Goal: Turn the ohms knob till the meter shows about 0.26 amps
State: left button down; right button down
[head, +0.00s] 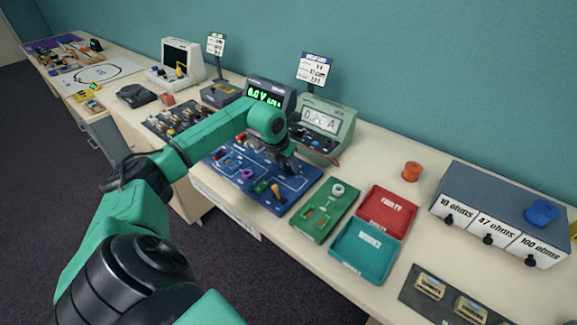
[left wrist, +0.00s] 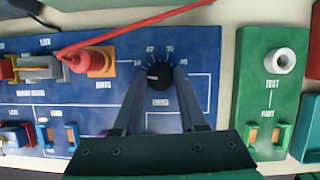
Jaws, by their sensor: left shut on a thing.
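The black ohms knob (left wrist: 158,76) sits on the blue circuit board (left wrist: 110,75), with a printed number scale around its far side. Its pale pointer mark faces left in the left wrist view. My left gripper (left wrist: 159,82) is shut on the knob, one finger on each side. In the head view my left gripper (head: 289,168) reaches down to the far right part of the board, and hides the knob. The grey-green meter (head: 322,118) stands just behind; its display starts with 0.2 and ends in A, the last digit unclear. My right gripper is not in view.
A power supply (head: 268,94) with green digits stands left of the meter. A red lead (left wrist: 130,28) crosses above the board. A green test board (head: 325,212), a red tray (head: 388,210) and a teal tray (head: 362,252) lie to the right.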

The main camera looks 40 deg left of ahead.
pick_arm(q)
jog(key=shift+c, duration=2.3)
grip_release()
jog(key=b+v, duration=0.2)
jog(key=v, duration=1.2)
jog(key=shift+r+b, duration=0.3)
